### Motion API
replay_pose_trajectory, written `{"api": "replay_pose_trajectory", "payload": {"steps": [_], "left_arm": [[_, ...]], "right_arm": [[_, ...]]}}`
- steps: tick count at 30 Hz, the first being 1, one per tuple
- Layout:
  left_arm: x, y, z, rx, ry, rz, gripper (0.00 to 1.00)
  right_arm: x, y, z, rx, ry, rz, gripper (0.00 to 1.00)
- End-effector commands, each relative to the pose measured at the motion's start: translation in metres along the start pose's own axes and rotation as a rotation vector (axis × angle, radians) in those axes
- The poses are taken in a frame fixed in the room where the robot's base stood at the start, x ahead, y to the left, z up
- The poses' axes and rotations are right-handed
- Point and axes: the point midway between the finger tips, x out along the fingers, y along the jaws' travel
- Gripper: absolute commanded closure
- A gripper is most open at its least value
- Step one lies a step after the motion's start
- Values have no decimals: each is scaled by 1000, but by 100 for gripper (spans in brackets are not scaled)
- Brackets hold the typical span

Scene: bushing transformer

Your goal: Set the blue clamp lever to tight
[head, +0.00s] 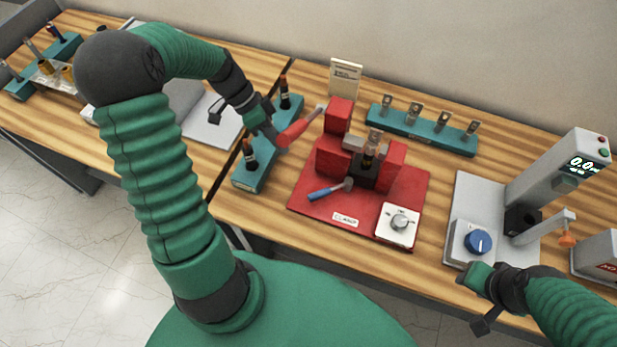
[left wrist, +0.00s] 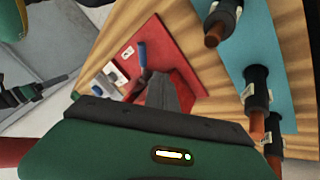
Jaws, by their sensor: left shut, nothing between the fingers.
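The blue clamp lever (head: 328,190) lies low at the front of the red fixture (head: 303,201), its blue grip pointing left and its metal end at the red block. It also shows in the left wrist view (left wrist: 142,54), past my fingers. My left gripper (head: 273,135) is shut and empty, up and left of the blue lever and apart from it. It is close beside a red-handled lever (head: 294,131); I cannot tell whether they touch. My right gripper (head: 485,318) is at the lower right, far from the lever; its jaw state is unclear.
A white dial box (head: 398,226) sits on the fixture's front right. Teal racks stand left (head: 252,180) and behind (head: 420,131). A grey device with a blue knob (head: 478,242) stands right. Bare wood lies between the left rack and the fixture.

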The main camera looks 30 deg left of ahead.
Motion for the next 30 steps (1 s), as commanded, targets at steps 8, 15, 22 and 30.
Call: {"api": "replay_pose_trajectory", "payload": {"steps": [8,15,22,30], "left_arm": [[41,2,-3,0,-3,8,100],[93,3,-2,0,-2,7,100],[117,26,1,0,-1,4,100],[124,33,2,0,0,1,100]], "right_arm": [[-6,0,-2,0,0,0,64],[-13,0,-3,0,0,0,64],[-25,0,-6,0,0,0,64],[-26,0,-6,0,0,0,64]]}}
